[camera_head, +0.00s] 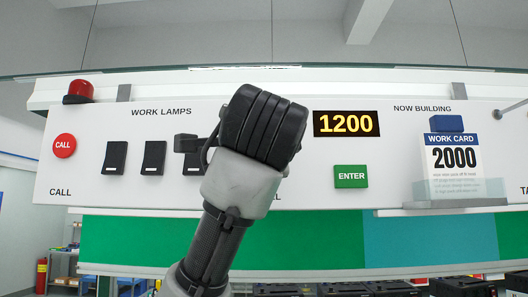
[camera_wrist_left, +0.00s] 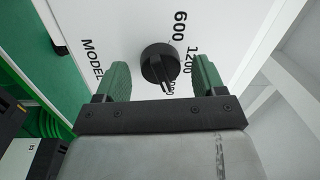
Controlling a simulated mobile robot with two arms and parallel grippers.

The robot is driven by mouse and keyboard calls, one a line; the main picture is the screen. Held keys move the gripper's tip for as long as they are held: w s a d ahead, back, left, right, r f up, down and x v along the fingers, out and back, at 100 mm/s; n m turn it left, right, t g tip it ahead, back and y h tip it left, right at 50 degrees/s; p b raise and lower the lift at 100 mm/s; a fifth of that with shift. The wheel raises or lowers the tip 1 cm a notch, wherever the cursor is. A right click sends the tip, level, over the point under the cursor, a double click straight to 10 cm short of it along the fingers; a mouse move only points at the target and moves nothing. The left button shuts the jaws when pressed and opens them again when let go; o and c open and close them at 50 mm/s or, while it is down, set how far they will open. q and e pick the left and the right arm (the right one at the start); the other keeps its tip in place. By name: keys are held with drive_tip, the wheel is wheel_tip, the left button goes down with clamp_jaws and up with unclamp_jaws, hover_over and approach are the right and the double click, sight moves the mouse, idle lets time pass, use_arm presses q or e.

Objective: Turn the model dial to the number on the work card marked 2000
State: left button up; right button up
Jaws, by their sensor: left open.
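The model dial (camera_wrist_left: 159,63) is a round black knob on the white panel. In the left wrist view it sits between the two green fingers of my left gripper (camera_wrist_left: 162,76), which are apart. Labels 600 and 1200 show beside it; a further number at the knob's lower edge is partly hidden. The knob's ridge slants down toward that number. In the head view my left gripper (camera_head: 262,125) covers the dial, and its fingertips are hidden. The work card (camera_head: 453,165) reads 2000, in a clear holder. The display (camera_head: 346,123) reads 1200. My right gripper is out of view.
A green ENTER button (camera_head: 351,176) is right of my gripper. Black lamp switches (camera_head: 115,157), a red CALL button (camera_head: 64,146) and a red beacon (camera_head: 80,89) are on the left. A blue block (camera_head: 446,123) is above the card.

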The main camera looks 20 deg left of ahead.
use_arm(q)
drive_tip(key=b+v, duration=0.5)
drive_tip(key=v, duration=0.5)
drive_tip(key=shift+s, duration=0.3)
drive_tip(key=shift+d+f, duration=0.1)
drive_tip(key=shift+f, duration=0.1)
